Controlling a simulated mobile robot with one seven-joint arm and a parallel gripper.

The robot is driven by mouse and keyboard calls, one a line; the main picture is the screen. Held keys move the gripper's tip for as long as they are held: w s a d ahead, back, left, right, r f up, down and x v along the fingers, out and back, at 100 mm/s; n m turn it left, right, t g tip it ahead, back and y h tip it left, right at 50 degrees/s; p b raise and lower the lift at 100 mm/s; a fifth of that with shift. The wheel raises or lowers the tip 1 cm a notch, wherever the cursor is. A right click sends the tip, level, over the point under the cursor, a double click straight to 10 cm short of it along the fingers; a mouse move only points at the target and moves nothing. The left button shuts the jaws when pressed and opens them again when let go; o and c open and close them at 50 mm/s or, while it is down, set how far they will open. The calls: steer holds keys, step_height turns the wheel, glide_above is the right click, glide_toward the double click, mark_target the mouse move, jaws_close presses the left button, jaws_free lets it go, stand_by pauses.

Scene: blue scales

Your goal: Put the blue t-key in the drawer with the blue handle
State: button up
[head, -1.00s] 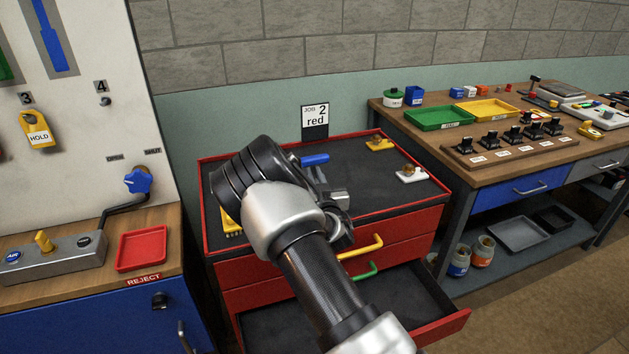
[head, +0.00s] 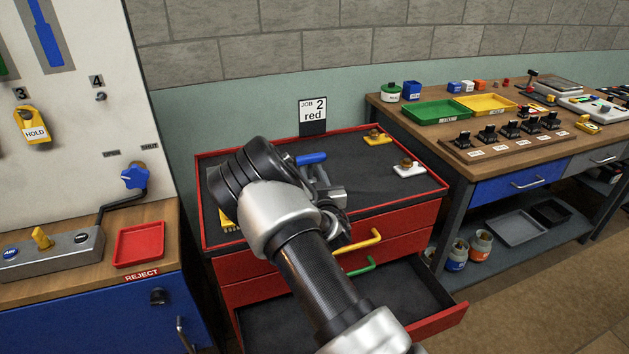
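The blue t-key's bar (head: 311,158) shows on the dark top of the red cabinet, just behind my gripper. The rest of the key is hidden or too small to tell. My gripper (head: 328,190) is low over the cabinet top, pointing toward the back right, close to the blue bar. My wrist and arm cover much of it, so whether its fingers are open or shut on something is unclear. The cabinet's lowest drawer (head: 437,319) is pulled out, its dark inside visible and bare. Its handle is hidden. No blue handle shows on the cabinet.
Shut upper drawers carry a yellow handle (head: 358,253) and a green handle (head: 352,269). A yellow piece (head: 377,139) and a white piece (head: 409,170) sit at the cabinet top's right. A workbench (head: 520,160) with trays stands right. A red reject tray (head: 139,244) is left.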

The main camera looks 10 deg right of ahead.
steer(key=s, duration=1.1)
steer(key=shift+s+d+r, duration=0.1)
steer(key=shift+s+d, duration=0.15)
steer(key=shift+s+r, duration=0.15)
steer(key=shift+d+r+m+h, duration=0.3)
steer(key=shift+w+d+r+m+g+h, duration=0.2)
steer(key=shift+d+r+m+g+h, duration=0.15)
steer(key=shift+d+r+m+g, duration=0.2)
steer(key=shift+w+d+r+m+g+h, duration=0.15)
steer(key=shift+d+r+m+g+h, duration=0.25)
steer(key=shift+r, duration=0.2)
steer(key=s+r+m+g+y, duration=0.1)
steer(key=s+r+g, duration=0.5)
steer(key=s+r, duration=0.35)
steer(key=s+a+r+n+g, duration=0.15)
steer(key=s+r, duration=0.25)
steer(key=s, duration=0.9)
steer(key=s+d+r+n+g, duration=0.1)
steer(key=s+r+n+g, duration=0.2)
steer(key=s, duration=1)
step_height(320, 180, up, 14)
steer(key=m+p, duration=0.1)
steer(key=p, duration=1.2)
steer(key=shift+a+r, duration=0.15)
steer(key=shift+a, duration=0.1)
steer(key=shift+y, duration=0.25)
